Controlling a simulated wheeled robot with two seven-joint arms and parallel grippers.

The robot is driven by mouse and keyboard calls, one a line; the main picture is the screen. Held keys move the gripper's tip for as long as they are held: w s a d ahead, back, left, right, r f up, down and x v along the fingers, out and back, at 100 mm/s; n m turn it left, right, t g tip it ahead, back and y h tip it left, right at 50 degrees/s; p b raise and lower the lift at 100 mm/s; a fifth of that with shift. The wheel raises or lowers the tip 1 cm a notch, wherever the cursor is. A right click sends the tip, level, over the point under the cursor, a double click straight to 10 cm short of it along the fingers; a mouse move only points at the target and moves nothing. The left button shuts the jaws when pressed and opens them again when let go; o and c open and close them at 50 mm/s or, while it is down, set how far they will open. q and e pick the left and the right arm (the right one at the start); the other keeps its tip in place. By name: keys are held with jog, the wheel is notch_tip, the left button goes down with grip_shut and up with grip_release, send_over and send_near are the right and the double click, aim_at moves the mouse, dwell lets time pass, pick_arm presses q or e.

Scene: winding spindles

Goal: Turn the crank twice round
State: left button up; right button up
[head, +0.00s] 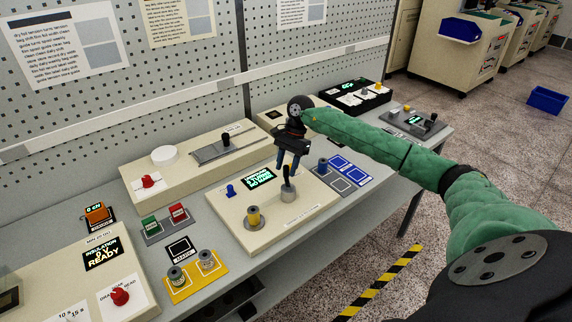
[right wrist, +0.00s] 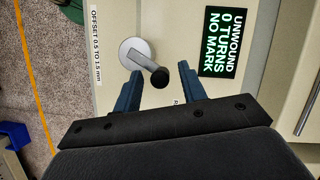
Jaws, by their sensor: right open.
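The crank (head: 288,194) stands on a beige winder box (head: 275,232) in the middle of the bench. In the right wrist view the crank has a round silver hub (right wrist: 134,52), a short arm and a black knob (right wrist: 159,78). My right gripper (head: 287,168) is open and points down over the crank. In the right wrist view the black knob shows between its two blue fingers, with gaps on both sides; I cannot tell the exact height difference. The winder's display (right wrist: 228,42) reads "UNWOUND 0 TURNS NO MARK". My left gripper is out of view.
On the same box are a yellow-copper spool (head: 254,217) and a small blue lever (head: 231,190). A blue spool (head: 322,165) on a marked mat stands to the right. Green and red buttons and two spools on a yellow tray (head: 193,287) are to the left. A pegboard rises behind.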

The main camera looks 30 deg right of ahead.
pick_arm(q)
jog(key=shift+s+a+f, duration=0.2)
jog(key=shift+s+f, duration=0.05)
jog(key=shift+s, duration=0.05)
pick_arm(e)
jog(key=shift+a+f, duration=0.15)
jog(key=shift+f, duration=0.3)
grip_shut()
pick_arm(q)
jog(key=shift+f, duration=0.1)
